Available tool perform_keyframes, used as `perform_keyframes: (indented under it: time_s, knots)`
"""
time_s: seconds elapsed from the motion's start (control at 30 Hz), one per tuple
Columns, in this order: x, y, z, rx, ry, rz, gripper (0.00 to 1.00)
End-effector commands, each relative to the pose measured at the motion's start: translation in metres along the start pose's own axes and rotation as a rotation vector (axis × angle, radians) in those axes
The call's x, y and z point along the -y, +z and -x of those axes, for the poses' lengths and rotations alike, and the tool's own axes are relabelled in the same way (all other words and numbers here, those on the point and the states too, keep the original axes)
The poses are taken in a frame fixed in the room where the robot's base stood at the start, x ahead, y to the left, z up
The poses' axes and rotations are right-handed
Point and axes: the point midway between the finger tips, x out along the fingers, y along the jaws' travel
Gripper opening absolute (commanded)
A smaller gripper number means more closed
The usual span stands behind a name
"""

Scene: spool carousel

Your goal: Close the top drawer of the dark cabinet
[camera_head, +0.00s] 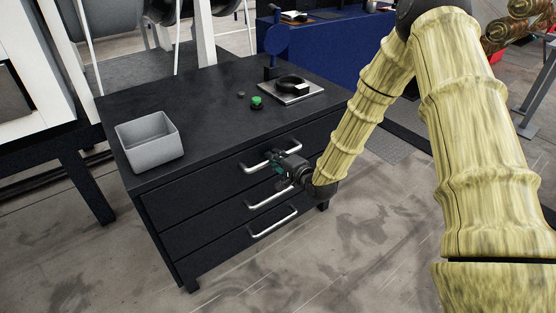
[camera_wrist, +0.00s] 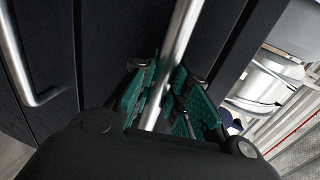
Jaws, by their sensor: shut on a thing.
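The dark cabinet (camera_head: 170,212) stands in the middle of the head view, with three drawers one above another. The top drawer (camera_head: 205,190) has a silver bar handle (camera_head: 252,168). My gripper (camera_head: 275,163) is at this handle, shut on it. In the wrist view, the green finger pads (camera_wrist: 138,97) lie on both sides of the handle bar (camera_wrist: 182,38). The top drawer's front looks about flush with the cabinet, and I see no open gap above it. My gripper hides the middle of the handle.
A grey open bin (camera_head: 150,142), a green button (camera_head: 257,102) and a metal plate with a black ring (camera_head: 290,88) are on the cabinet top. The middle handle (camera_head: 262,202) and bottom handle (camera_head: 272,224) sit just below my gripper. The floor in front is clear.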

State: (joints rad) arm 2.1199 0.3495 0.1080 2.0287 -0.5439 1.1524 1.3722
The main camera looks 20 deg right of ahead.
Motion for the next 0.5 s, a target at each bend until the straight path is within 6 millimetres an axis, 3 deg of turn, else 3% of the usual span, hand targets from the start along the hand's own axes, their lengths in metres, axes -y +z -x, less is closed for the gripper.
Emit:
perform_keyframes:
  time_s: [0.17,0.2,0.3,0.5]
  knots:
    - [0.0021,-0.0009,-0.0019,-0.002,-0.006,0.001,0.00]
    - [0.0023,-0.0010,-0.0020,-0.002,-0.006,0.001,0.18]
    - [0.0024,-0.0010,-0.0021,-0.002,-0.006,0.001,0.36]
    - [0.0020,-0.0008,-0.0015,-0.001,-0.005,0.001,0.39]
